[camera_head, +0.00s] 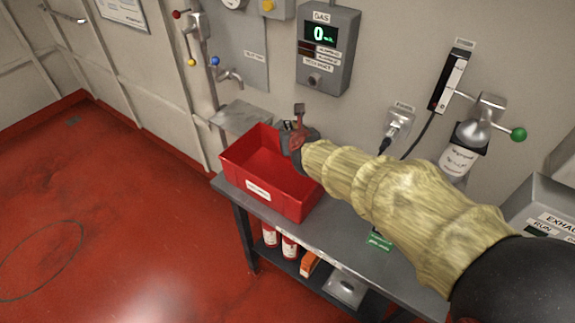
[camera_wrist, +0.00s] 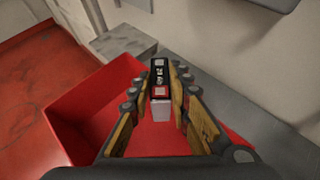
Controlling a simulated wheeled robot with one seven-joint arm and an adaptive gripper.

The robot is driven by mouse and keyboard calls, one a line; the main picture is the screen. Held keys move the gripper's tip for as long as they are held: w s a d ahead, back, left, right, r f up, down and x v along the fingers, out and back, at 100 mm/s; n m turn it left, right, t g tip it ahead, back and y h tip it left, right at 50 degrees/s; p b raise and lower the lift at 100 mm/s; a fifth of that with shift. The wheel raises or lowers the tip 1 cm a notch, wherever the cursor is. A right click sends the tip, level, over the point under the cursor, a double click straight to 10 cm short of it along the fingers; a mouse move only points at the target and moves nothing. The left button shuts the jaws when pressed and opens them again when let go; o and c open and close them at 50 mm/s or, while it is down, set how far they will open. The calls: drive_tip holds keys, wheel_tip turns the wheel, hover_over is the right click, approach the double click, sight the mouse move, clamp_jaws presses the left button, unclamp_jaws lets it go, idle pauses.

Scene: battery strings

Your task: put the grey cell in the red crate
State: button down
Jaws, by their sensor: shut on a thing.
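The red crate (camera_head: 234,171) stands on the grey bench, open at the top, with a white label on its front. My gripper (camera_head: 296,135) is over the crate's back right part. In the wrist view my gripper (camera_wrist: 158,82) is shut on the grey cell (camera_wrist: 162,108), which has a dark, red-edged label with white marks. The cell sits between the two fingers, with the red crate (camera_wrist: 88,97) beneath and around it in view. In the head view the cell is hard to make out at my gripper. The gap between the cell and the crate floor cannot be told.
The grey bench (camera_head: 325,225) runs right from the crate, mostly behind my arm. The wall behind carries a gas meter (camera_head: 328,50), a tap (camera_head: 230,76) and a green-knobbed lever (camera_head: 518,134). Red bottles (camera_head: 289,247) stand on the lower shelf. The crate's visible inside looks empty.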

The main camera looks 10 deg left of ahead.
wheel_tip(320, 180, down, 11)
drive_tip(key=b, duration=0.5)
drive_tip(key=shift+f, duration=0.2)
drive_tip(key=c, duration=2.1)
unclamp_jaws()
drive_tip(key=shift+f, duration=0.15)
drive_tip(key=shift+o, duration=0.9)
drive_tip(key=shift+r, duration=0.2)
drive_tip(key=shift+s+r, duration=0.2)
drive_tip(key=shift+r, duration=0.05)
drive_tip(key=p+v, duration=0.3)
drive_tip(key=v, duration=0.8)
drive_tip(key=shift+s+d, duration=0.15)
drive_tip(key=shift+s, duration=0.15)
